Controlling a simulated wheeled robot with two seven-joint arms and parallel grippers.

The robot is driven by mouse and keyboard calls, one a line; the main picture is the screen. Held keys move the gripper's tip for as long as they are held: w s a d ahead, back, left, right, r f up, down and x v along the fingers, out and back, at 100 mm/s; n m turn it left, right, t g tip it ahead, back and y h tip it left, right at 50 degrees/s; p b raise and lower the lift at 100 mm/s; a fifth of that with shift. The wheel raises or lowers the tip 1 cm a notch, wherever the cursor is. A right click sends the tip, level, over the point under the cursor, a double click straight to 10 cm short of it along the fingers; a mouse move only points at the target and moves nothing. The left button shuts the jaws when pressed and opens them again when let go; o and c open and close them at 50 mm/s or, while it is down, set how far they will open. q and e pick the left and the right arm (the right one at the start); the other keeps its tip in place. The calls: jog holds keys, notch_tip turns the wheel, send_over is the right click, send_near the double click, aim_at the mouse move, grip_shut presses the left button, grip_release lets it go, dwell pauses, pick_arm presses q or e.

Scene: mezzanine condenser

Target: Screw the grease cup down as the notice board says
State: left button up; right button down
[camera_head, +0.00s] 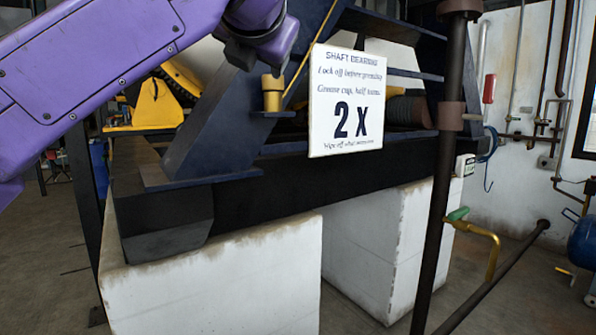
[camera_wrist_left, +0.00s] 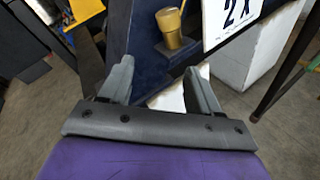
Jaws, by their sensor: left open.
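The brass grease cup (camera_head: 272,93) stands upright on a small dark blue bracket on the machine frame. It also shows in the left wrist view (camera_wrist_left: 174,28), beyond the fingertips. The white notice board (camera_head: 346,102) is just right of the cup; it reads "SHAFT BEARING", "Lock off before greasing", "Grease cup, half turns:", a large "2 X", and a last line about wiping off. My left gripper (camera_wrist_left: 160,78) is open and empty, with the cup ahead of it and apart from both fingers. In the head view, its dark end (camera_head: 240,52) is above and left of the cup. My right gripper is not seen.
The dark frame rests on white plinths (camera_head: 215,285). A thin yellow line (camera_head: 312,48) slants down close to the cup. Floor shows between the plinths.

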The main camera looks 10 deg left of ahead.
pick_arm(q)
jog(key=w+d+f+m+y+p, duration=0.1)
jog(key=w+d+f+m, duration=0.15)
jog(key=w+f, duration=0.4)
jog(key=w+d+f+m+y+p, duration=0.1)
jog(key=w+d+f+m, duration=0.2)
jog(key=f, duration=0.6)
notch_tip(320, 180, down, 17)
jog(key=w+m+t+h+p, duration=0.1)
jog(key=w+m+p, duration=0.1)
jog(key=m, duration=0.5)
jog(key=shift+w+a+f+m+h, duration=0.15)
jog(key=shift+w+a+m+h, duration=0.15)
jog(key=shift+m+h, duration=0.1)
